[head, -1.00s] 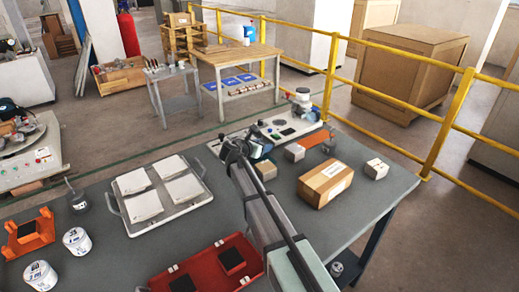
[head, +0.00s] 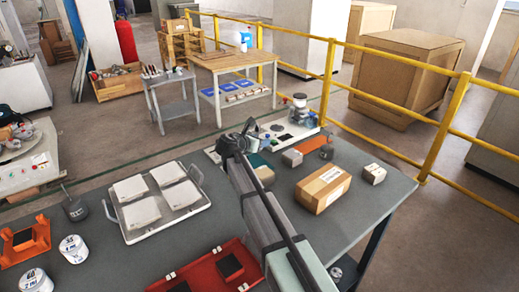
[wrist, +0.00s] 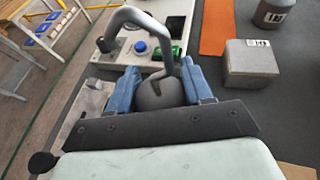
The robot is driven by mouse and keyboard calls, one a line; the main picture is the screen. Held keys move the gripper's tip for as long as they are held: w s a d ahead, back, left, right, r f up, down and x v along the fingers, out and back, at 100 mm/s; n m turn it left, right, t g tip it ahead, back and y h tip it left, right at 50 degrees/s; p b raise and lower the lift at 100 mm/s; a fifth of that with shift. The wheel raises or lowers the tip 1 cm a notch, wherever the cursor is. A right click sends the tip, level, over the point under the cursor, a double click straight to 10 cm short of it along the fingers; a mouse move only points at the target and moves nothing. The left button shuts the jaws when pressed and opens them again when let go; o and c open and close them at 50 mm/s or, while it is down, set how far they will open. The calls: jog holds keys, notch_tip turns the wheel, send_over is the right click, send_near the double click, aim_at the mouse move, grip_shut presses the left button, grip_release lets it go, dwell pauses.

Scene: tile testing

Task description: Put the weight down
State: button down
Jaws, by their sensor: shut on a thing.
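The weight (wrist: 157,92) is a dark grey rounded body with a thick bent hook above it. In the wrist view it sits between the blue fingers of my gripper (wrist: 162,88), which is shut on it. In the head view my gripper (head: 243,140) is at the near side of the pale test machine (head: 211,154); my arm largely hides the weight there. In the wrist view the machine's panel (wrist: 176,8), with a blue button, lies just beyond the hook. I cannot tell whether the weight touches anything below.
A grey block (head: 292,158), an orange strip (head: 315,147) and a cardboard box (head: 323,188) lie right of my gripper. A tray of white tiles (head: 202,207) is to the left. Another hooked weight (head: 75,209) stands at far left. A red case (head: 205,268) lies near.

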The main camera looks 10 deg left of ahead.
jog(key=shift+r, duration=2.4)
jog(key=shift+a, duration=0.15)
